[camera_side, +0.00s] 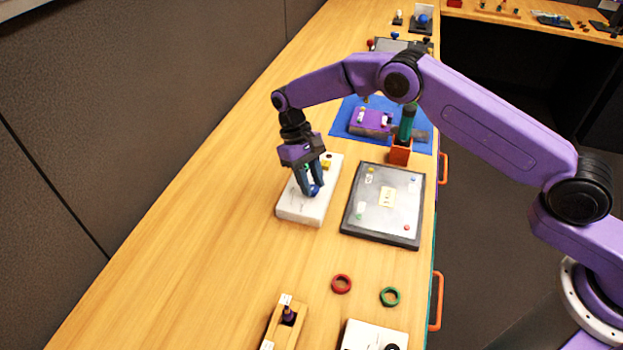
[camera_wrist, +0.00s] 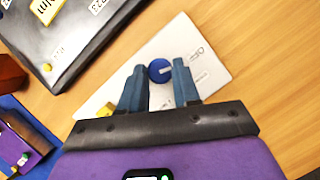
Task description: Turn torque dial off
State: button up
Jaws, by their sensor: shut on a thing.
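A white panel (camera_side: 296,207) lies on the wooden bench, and it also shows in the wrist view (camera_wrist: 207,42). A round blue dial (camera_wrist: 160,70) sits on it, with a pale mark on its face. The blue dial also shows in the side view (camera_side: 315,190), partly covered by the fingers. Lettering that seems to read OFF (camera_wrist: 195,54) is printed beside the dial on the panel. My gripper (camera_side: 311,187) points down at the panel, its blue fingers either side of the dial and shut on it. Its fingers also show in the wrist view (camera_wrist: 159,80).
A yellow part (camera_side: 326,165) sits at the panel's far end. A dark-framed grey board (camera_side: 385,215) lies to the right. An orange block (camera_side: 401,153) holding a green handle stands behind that board. The bench left of the panel is clear.

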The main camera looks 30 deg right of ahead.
jog(key=shift+n, duration=0.8)
jog(key=shift+h, duration=0.3)
jog(key=o, duration=1)
jog(key=shift+o, duration=0.2)
jog(key=shift+a, duration=0.1)
jog(key=v, duration=0.7)
jog(key=shift+r, duration=0.3)
jog(key=shift+r, duration=0.1)
